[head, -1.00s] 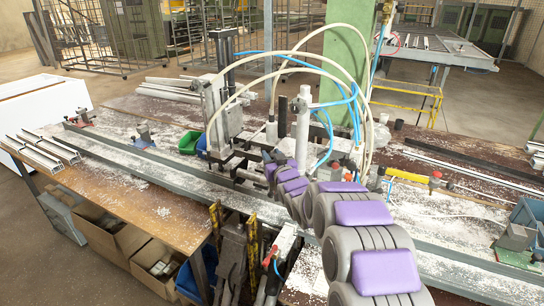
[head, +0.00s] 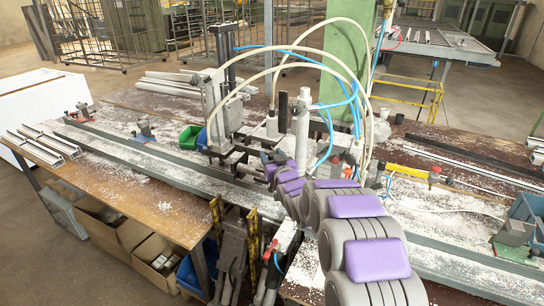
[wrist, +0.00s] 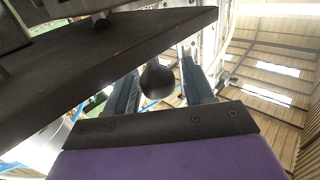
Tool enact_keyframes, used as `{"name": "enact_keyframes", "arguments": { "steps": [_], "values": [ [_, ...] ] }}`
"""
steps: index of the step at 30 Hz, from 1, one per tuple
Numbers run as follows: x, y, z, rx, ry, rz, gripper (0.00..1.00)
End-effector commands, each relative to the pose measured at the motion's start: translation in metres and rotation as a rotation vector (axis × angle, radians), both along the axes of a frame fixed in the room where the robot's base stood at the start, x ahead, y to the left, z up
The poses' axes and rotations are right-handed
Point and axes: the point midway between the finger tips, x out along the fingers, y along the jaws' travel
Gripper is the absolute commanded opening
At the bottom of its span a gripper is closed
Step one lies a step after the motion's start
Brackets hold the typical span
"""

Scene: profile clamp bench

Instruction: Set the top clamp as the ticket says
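The clamp machine (head: 222,108) stands on the bench behind the end of my arm, with a tall black column, metal blocks and looped hoses. My gripper's end is hidden among its parts in the head view. In the wrist view my gripper (wrist: 159,88) has its two grey-blue fingers apart. A dark round knob (wrist: 157,82) shows between them, with a gap on the right side; the left finger looks very close to it. I cannot tell whether the knob belongs to the top clamp. No readable ticket shows.
A dark plate (wrist: 110,60) crosses close above my gripper in the wrist view. White profiles (head: 45,148) lie at the bench's left end. A green post (head: 345,75) and hoses stand behind my arm.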

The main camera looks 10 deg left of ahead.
Motion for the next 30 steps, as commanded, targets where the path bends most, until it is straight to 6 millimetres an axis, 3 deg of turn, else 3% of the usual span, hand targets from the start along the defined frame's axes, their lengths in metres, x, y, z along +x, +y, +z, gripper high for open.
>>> {"name": "enact_keyframes", "arguments": {
  "steps": [14,30],
  "values": [
    [-0.008,-0.006,0.001,0.001,0.002,-0.002,0.59],
    [-0.078,-0.038,0.000,0.001,0.003,-0.002,0.59]
  ]
}}
